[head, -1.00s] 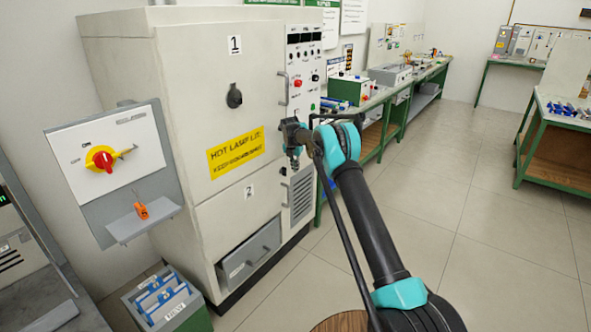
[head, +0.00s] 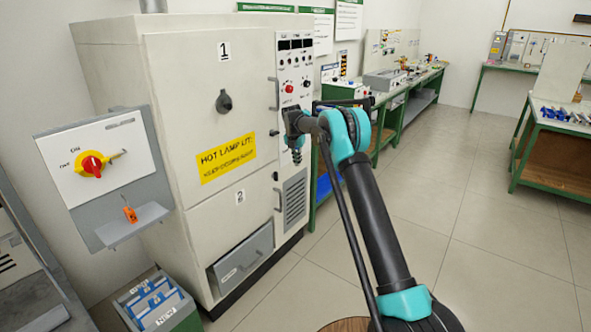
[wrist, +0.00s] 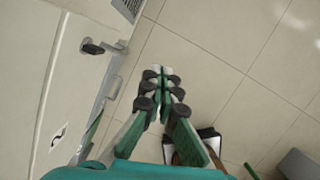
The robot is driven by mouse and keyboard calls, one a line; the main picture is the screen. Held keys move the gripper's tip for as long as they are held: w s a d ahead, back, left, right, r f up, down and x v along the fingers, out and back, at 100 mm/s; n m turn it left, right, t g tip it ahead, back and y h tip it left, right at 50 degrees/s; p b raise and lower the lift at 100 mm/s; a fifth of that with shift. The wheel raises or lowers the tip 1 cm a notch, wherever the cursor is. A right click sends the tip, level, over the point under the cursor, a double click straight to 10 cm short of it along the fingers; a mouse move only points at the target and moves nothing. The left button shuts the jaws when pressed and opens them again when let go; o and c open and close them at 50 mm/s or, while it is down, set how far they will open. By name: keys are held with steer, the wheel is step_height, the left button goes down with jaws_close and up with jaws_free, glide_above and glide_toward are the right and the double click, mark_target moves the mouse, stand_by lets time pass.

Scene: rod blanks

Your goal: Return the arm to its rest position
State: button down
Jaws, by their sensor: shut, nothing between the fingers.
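My gripper (wrist: 161,72) is shut and empty in the wrist view, its fingertips together above the tiled floor. In the head view my gripper (head: 297,158) hangs pointing down in front of the cabinet's right side. My arm runs from the lower right up to a bent teal joint. The cabinet (head: 150,60) is large and off-white, with doors numbered 1 and 2 and a yellow hot-lamp label. Part of the cabinet also shows at the left of the wrist view (wrist: 60,100).
A grey switch panel (head: 105,160) with a red and yellow rotary switch and an orange tag stands left. A grey drawer (head: 242,257) is low on the cabinet. A bin (head: 160,300) sits on the floor. Green-framed benches (head: 560,140) stand behind. The floor (head: 490,240) at right is clear.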

steer(key=s+d+r+m, duration=0.5)
steer(key=s+d+m, duration=0.3)
steer(key=s, duration=0.4)
steer(key=s+d+r+m, duration=0.4)
steer(key=s+d+m, duration=0.35)
steer(key=s, duration=0.35)
steer(key=s+d+f+m, duration=0.2)
steer(key=s+m, duration=0.3)
steer(key=s, duration=0.7)
steer(key=s+d+f+m+t, duration=0.1)
steer(key=s+d+f+m, duration=0.2)
steer(key=s, duration=0.9)
steer(key=s+d+f+m+y, duration=0.1)
steer(key=s+d+f+m, duration=0.2)
steer(key=s+f+m, duration=0.2)
steer(key=s+m, duration=0.3)
steer(key=s, duration=0.4)
steer(key=shift+d+m+t, duration=0.25)
steer(key=shift+m+t, duration=0.05)
steer(key=shift+m, duration=0.05)
steer(key=shift+w+r, duration=0.1)
